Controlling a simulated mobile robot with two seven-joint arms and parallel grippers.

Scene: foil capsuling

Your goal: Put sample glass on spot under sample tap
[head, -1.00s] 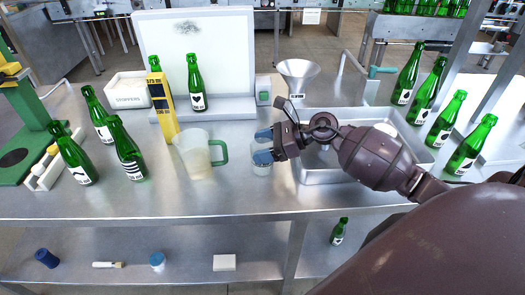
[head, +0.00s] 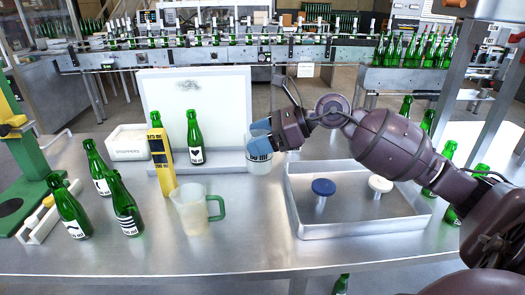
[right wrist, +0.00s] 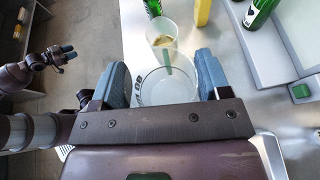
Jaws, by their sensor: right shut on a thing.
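The sample glass (head: 259,160) is a clear tumbler with dark lettering. My right gripper (head: 259,142) is shut on it, with blue fingertips on both sides. The glass looks upright and raised above the table, in front of the white-backed stand. In the right wrist view the round glass (right wrist: 163,86) sits between the two blue fingers (right wrist: 164,82). My left gripper (right wrist: 62,54) shows only in the right wrist view, at far left and away from the glass; its jaw state is unclear. I cannot pick out the sample tap or its spot.
A frosted jug (head: 192,211) with a green handle stands left of the glass. A yellow labelled post (head: 161,160) and green bottles (head: 125,207) stand farther left. A metal tray (head: 345,222) with blue and white capped items is at right. A bottle conveyor (head: 200,52) runs behind.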

